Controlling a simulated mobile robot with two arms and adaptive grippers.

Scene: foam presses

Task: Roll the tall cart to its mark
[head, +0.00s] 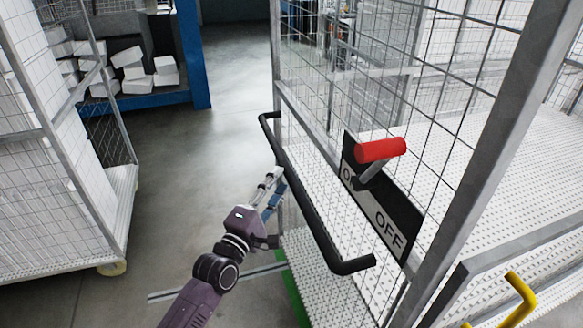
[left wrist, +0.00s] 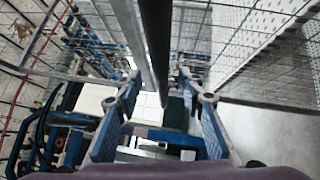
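A tall wire-mesh cart (head: 281,98) with grey posts and white perforated shelves fills the right of the head view. A long black handle bar (head: 318,222) runs down its near side. My left gripper (head: 277,180) is beside this bar, near the middle of its length. In the left wrist view its blue fingers (left wrist: 160,108) are spread apart, and the black bar (left wrist: 155,40) appears between them. I cannot tell whether they touch it. A green strip (head: 293,290) shows on the floor under the cart's edge, mostly hidden. My right gripper is out of view.
A red-handled lever (head: 380,150) on an ON/OFF plate (head: 388,222) is at the right. Another mesh cart (head: 75,150) stands at the left. A blue rack (head: 197,55) holds white blocks. Floor between the carts is open. A yellow bar (head: 522,298) shows lower right.

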